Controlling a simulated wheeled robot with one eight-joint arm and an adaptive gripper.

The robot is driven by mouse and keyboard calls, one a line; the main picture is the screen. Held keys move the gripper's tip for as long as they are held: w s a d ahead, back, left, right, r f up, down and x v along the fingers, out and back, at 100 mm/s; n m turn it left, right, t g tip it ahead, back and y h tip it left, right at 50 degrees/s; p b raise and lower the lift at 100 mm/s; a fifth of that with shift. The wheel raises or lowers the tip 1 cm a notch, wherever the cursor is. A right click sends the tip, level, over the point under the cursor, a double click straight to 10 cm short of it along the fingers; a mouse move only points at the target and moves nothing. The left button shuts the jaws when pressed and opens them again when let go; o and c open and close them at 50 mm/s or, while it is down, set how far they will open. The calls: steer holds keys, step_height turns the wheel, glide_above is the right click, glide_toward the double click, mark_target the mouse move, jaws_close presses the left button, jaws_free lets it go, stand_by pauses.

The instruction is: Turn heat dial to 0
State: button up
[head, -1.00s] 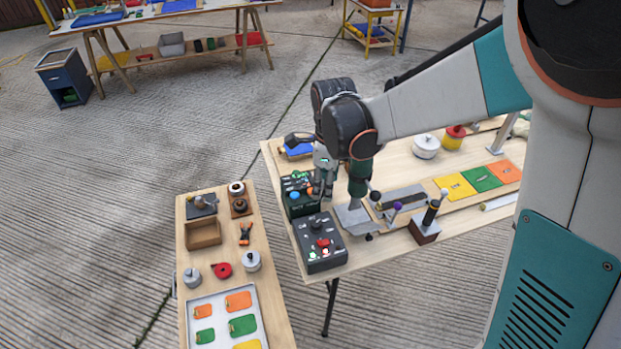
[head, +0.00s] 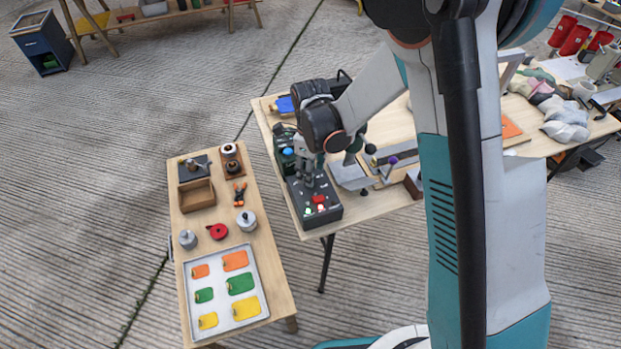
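A dark control box (head: 325,212) sits at the near left corner of the large wooden table. Its red knob (head: 319,199) and small white and green buttons show on its near half. The black dial on its far half is hidden by my gripper (head: 308,180), which points down right over that spot. I cannot tell whether the fingers touch the dial, or whether they are open or shut. A second dark box (head: 279,158) with a blue knob (head: 288,152) stands just behind, partly covered by my arm. The labels are too small to read.
A grey metal plate (head: 350,176) and a purple-topped lever (head: 392,162) are close on the right. A narrow wooden bench (head: 261,228) with a tray of coloured tags (head: 256,279) stands to the left, across a gap.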

steer(key=shift+f+b, duration=0.35)
steer(key=shift+f, duration=1.25)
steer(key=c, duration=1.1)
